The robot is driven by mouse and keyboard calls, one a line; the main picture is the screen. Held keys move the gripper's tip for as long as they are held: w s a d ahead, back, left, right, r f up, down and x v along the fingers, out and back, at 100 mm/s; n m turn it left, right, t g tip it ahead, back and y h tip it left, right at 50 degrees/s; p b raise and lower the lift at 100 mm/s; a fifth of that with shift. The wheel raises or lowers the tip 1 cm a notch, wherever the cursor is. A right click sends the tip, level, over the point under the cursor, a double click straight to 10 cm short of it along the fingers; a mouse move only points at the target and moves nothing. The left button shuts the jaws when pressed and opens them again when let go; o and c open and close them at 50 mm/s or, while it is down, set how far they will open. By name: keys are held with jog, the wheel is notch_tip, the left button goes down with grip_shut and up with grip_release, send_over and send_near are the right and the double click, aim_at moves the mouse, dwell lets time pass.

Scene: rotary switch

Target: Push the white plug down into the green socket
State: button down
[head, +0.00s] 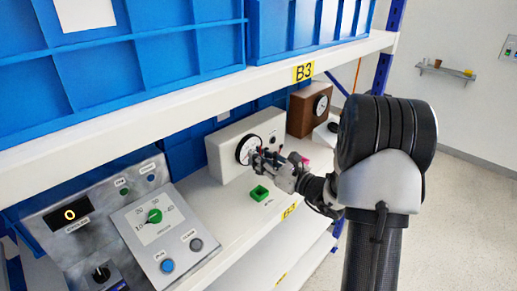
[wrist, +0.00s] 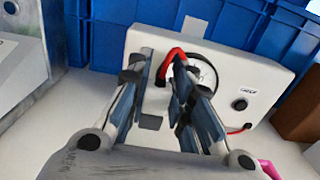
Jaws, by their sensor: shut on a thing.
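The green socket (head: 260,193) sits on the white shelf in front of the white dial box, below and slightly left of my gripper in the head view. My gripper (head: 258,161) is close to the front of that box and above the shelf. In the wrist view its fingers (wrist: 165,68) are close together, with a curved red piece (wrist: 172,56) at the tips. The white plug cannot be made out clearly; the fingers hide most of what they hold. The socket is not visible in the wrist view.
The white dial box (head: 238,145) stands directly behind my gripper. A brown box (head: 308,109) stands to its right. A grey control panel (head: 157,232) is at left. An upper shelf edge (head: 190,95) and blue bins (head: 180,40) are above. Some shelf around the socket is clear.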

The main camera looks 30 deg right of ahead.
jog(key=shift+s+a+f, duration=0.15)
jog(key=shift+a+f, duration=0.1)
jog(key=shift+a, duration=0.05)
jog(key=shift+d, duration=0.1)
jog(key=shift+d, duration=0.15)
jog(key=shift+f, duration=0.1)
jog(key=shift+f+b, duration=2.45)
jog(key=shift+f, duration=0.4)
jog(key=shift+f+b, duration=1.5)
jog(key=shift+f, duration=0.15)
jog(key=c, duration=1.3)
grip_release()
jog(key=shift+c, duration=0.2)
